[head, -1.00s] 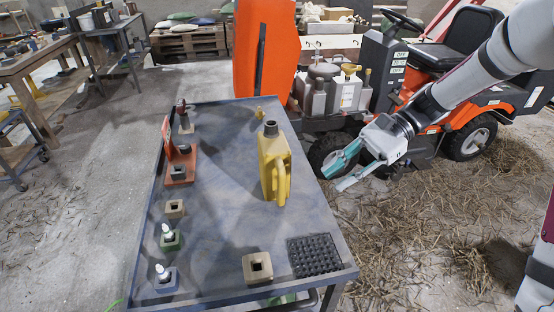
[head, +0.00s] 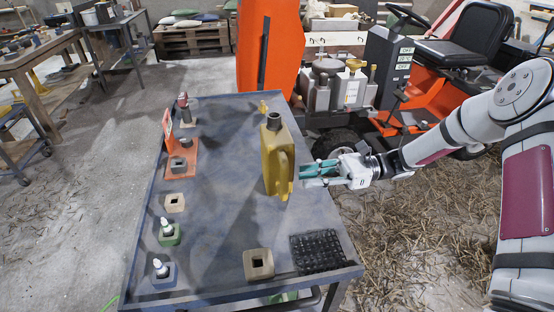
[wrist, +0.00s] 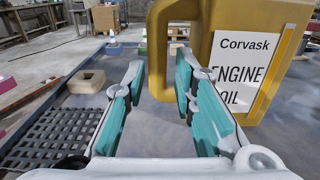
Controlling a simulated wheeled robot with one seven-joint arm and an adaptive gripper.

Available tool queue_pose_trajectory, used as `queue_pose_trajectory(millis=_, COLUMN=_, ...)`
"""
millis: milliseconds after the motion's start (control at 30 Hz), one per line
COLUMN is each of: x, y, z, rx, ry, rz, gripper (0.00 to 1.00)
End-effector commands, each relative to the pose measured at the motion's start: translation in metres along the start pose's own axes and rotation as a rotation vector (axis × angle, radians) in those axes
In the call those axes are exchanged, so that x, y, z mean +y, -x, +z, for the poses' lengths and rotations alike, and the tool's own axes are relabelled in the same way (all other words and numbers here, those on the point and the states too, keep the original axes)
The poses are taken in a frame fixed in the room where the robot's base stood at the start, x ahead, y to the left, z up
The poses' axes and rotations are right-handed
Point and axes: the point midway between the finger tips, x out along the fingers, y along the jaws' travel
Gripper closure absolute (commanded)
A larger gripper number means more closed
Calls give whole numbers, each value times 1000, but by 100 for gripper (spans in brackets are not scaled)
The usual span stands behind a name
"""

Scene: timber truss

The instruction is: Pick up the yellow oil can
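The yellow oil can (head: 274,160) stands upright on the dark cart top (head: 222,228), near its right side, with a dark cap on top. In the wrist view the can (wrist: 274,25) fills the upper right, with a label reading "Corvask ENGINE OIL" and its handle toward the left. My gripper (head: 303,176) is just right of the can in the head view, teal fingers pointing left at it. In the wrist view my gripper (wrist: 160,85) is open, with a gap between the fingers. The can's handle shows beyond that gap, and nothing is held.
A black grid mat (head: 318,252) and a beige square block (head: 258,265) lie at the cart's near right. Several small holders line its left side, including a green one (head: 170,235). An orange ride-on mower (head: 430,100) stands behind. The cart's middle is clear.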

Motion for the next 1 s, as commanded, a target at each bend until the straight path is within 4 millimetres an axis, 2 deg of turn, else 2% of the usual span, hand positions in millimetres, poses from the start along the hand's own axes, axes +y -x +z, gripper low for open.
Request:
queue_pose_trajectory(millis=100, x=0, y=-13, z=0, rx=0, ry=0, rz=0, gripper=75)
queue_pose_trajectory(millis=367, x=2, y=-27, z=-2, rx=0, ry=-1, rz=2, gripper=75)
queue_pose_trajectory(millis=633, x=4, y=-64, z=-6, rx=-1, ry=-1, rz=2, gripper=75)
queue_pose_trajectory(millis=900, x=4, y=-70, z=-6, rx=1, ry=0, rz=-1, gripper=75)
queue_pose_trajectory(millis=967, x=4, y=-70, z=-6, rx=1, ry=0, rz=-1, gripper=86)
queue_pose_trajectory(millis=1000, x=4, y=-70, z=-6, rx=1, ry=0, rz=-1, gripper=95)
